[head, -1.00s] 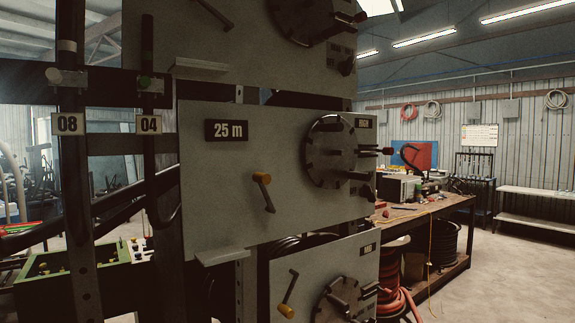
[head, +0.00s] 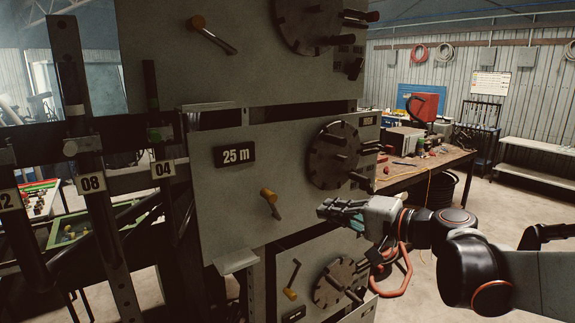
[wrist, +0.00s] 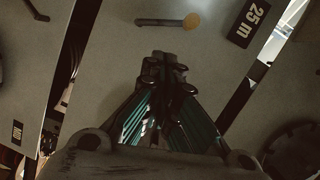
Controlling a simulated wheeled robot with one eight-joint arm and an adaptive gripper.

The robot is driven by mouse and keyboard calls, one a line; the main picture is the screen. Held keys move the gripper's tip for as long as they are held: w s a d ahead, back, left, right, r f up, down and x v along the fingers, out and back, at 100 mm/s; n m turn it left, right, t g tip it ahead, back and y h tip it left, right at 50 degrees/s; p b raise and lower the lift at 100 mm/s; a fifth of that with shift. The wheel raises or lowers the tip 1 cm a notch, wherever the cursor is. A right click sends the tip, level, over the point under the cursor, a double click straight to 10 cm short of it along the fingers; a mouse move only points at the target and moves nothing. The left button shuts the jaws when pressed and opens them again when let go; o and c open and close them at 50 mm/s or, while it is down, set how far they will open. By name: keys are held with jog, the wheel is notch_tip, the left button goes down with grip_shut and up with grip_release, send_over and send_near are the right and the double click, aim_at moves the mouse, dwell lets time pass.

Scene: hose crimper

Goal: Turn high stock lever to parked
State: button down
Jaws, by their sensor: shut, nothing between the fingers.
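The stock lever (head: 274,207) on the middle grey panel (head: 225,205) has a yellow-orange knob (head: 267,194) at its upper end and a dark arm slanting down to the right. The small label (head: 369,120) at that panel's upper right is too small to read surely. My gripper (head: 322,208) is shut and empty, in front of this panel to the right of the lever and apart from it. In the wrist view the fingertips (wrist: 165,63) point toward the lever (wrist: 158,22), with its knob (wrist: 191,21) at the right end.
A round dark disc with pegs (head: 335,155) stands out above my gripper. Similar levers sit on the upper panel (head: 212,34) and lower panel (head: 292,279). A small shelf (head: 235,260) juts out below left. Posts tagged 08 (head: 92,184) and 04 (head: 163,168) stand left.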

jog(key=w+a+r+t+p, duration=0.1)
jog(key=w+a+r+p, duration=0.1)
jog(key=w+a, duration=0.4)
jog(key=a+p, duration=0.1)
jog(key=a, duration=0.2)
jog(key=shift+a+m+y, duration=0.15)
jog(key=shift+m+y, duration=0.15)
jog(key=shift+s, duration=0.1)
jog(key=shift+s+a+r+n, duration=0.15)
jog(key=shift+a+n, duration=0.1)
jog(key=shift+n, duration=0.15)
dwell(0.3)
